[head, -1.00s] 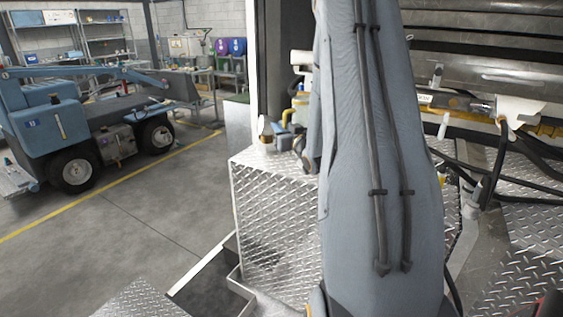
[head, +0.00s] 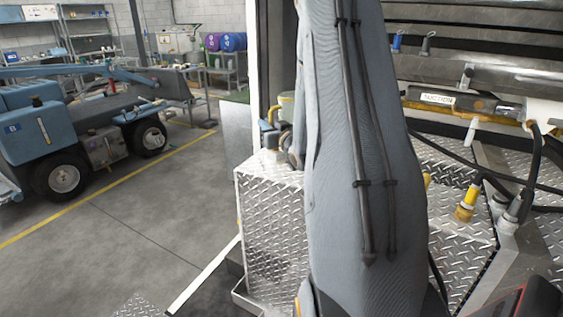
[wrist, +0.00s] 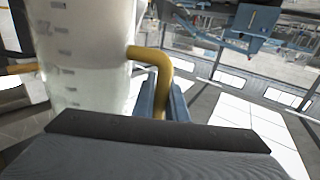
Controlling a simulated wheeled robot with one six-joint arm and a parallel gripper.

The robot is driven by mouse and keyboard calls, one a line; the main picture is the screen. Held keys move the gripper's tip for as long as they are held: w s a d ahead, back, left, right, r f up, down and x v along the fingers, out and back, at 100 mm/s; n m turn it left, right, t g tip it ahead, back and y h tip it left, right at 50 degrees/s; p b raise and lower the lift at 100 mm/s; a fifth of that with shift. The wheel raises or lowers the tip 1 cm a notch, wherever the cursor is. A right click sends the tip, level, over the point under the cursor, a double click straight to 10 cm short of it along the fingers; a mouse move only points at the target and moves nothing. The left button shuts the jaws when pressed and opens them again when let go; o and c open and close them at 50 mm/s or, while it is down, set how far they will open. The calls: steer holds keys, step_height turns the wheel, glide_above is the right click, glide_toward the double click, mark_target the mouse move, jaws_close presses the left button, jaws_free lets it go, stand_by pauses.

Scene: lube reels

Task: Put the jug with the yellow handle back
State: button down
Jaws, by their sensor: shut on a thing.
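The jug (wrist: 88,50) is translucent, with measuring marks on its side, and fills the left of the wrist view. Its yellow handle (wrist: 152,56) bends down between the blue-grey fingers of my gripper (wrist: 162,100). My gripper is shut on this handle, and the jug is held close beside it. The jug's top and bottom are out of the wrist view.
A diamond-plate box (head: 270,225) stands left of my arm. At right are hoses, a yellow-collared fitting (head: 467,203), and metal reels or rollers (head: 480,75). A blue wheeled machine (head: 45,145) stands at far left. The floor (head: 150,225) between is open.

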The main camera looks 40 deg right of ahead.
step_height(320, 180, down, 9)
steer(key=p, duration=0.2)
steer(key=shift+d+f, duration=0.2)
steer(key=shift+d, duration=0.05)
steer(key=shift+s, duration=0.1)
steer(key=shift+f, duration=0.15)
steer(key=c, duration=1.8)
jaws_free()
steer(key=shift+o, duration=0.2)
